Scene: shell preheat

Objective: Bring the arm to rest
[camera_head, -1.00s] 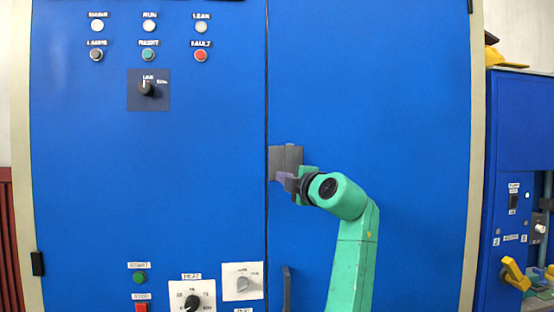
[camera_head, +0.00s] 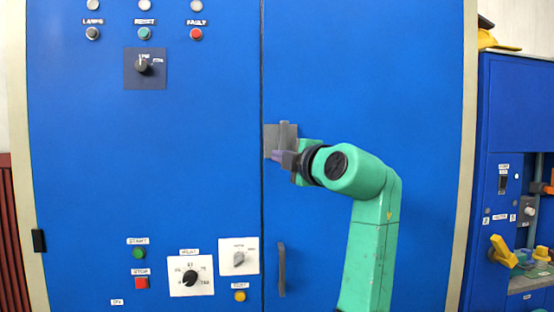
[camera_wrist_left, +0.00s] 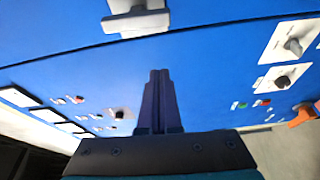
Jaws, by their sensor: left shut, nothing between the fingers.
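My left gripper (camera_head: 277,156) is at the end of the green arm, in front of the blue cabinet (camera_head: 350,60). In the head view its fingers overlap the lower edge of a grey latch plate (camera_head: 271,134) beside the door seam. In the left wrist view the dark fingers (camera_wrist_left: 158,82) are together and empty. A grey fitting (camera_wrist_left: 140,22) shows there beyond the fingertips, with blue panel between them in the picture. My right gripper is not in view.
The cabinet's left side carries a heat dial (camera_head: 191,278), a red button (camera_head: 142,283) and a green button (camera_head: 138,253). A dark vertical handle (camera_head: 281,270) is below the latch plate. A second blue unit with a yellow lever (camera_head: 502,252) stands at the right.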

